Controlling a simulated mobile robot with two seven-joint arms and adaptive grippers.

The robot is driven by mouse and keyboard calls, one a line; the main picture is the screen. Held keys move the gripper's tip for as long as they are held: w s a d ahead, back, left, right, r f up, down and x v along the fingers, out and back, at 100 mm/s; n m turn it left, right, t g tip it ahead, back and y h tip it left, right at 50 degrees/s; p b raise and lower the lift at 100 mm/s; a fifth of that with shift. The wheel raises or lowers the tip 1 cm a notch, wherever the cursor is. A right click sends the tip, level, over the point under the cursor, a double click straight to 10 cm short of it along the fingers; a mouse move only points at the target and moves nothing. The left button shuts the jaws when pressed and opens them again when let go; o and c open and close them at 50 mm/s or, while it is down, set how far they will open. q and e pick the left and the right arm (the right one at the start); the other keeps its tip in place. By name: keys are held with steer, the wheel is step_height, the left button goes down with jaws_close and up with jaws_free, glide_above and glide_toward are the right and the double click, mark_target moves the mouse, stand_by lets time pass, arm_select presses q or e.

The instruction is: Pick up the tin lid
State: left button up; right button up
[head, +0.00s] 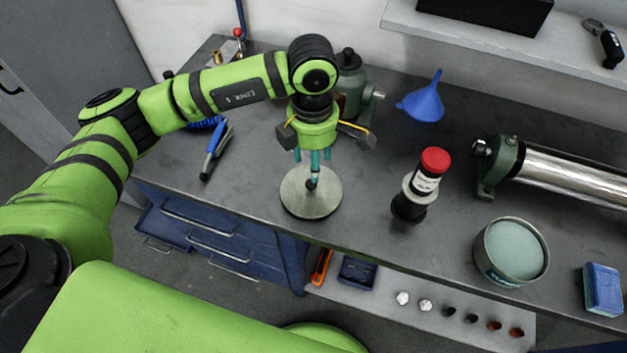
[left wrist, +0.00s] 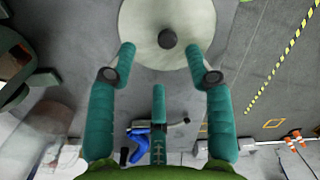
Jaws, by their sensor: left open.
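The tin lid (head: 296,203) is a pale grey round disc with a dark knob in its middle. It lies flat on the dark bench near the front edge. In the left wrist view the lid (left wrist: 140,25) is at the top, cut off by the frame, with its round knob (left wrist: 167,39) in sight. My left gripper (head: 313,162) points down over the lid, its teal fingers spread and empty. In the left wrist view the gripper (left wrist: 160,62) has its fingertips apart, and the knob shows beyond them. My right gripper is not in view.
A black bottle with a red cap (head: 435,160) stands right of the lid.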

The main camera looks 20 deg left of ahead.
mark_target(311, 183)
arm_select(q)
steer(key=f+p, duration=0.1)
steer(key=f, duration=0.1)
steer(key=f+p, duration=0.1)
steer(key=f, duration=0.1)
steer(key=s+f+p, duration=0.1)
steer(key=f, duration=0.1)
steer(key=shift+a, duration=0.15)
steer(key=shift+f, duration=0.3)
jaws_close()
